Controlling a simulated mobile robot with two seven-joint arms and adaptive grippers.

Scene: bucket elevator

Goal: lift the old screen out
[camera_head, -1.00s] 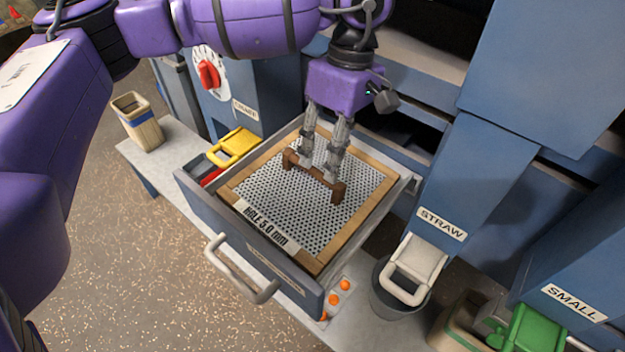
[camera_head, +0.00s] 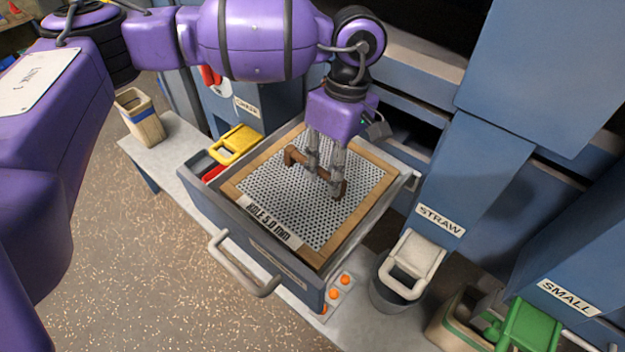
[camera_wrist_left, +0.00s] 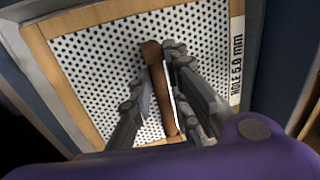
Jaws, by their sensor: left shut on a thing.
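The old screen (camera_head: 275,190) is a perforated white sheet in a wooden frame, marked with a hole size of 5.0 mm. It lies inside the open grey drawer (camera_head: 225,222). A brown handle bar (camera_head: 296,157) stands across its middle. My left gripper (camera_head: 324,182) reaches down from above and is shut on this handle. In the left wrist view the fingers (camera_wrist_left: 155,95) lie on both sides of the brown handle (camera_wrist_left: 160,88), above the sheet (camera_wrist_left: 100,60). My right gripper is not in view.
A yellow-handled item (camera_head: 236,144) sits left of the drawer. A wooden bin (camera_head: 139,116) stands on the bench at left.

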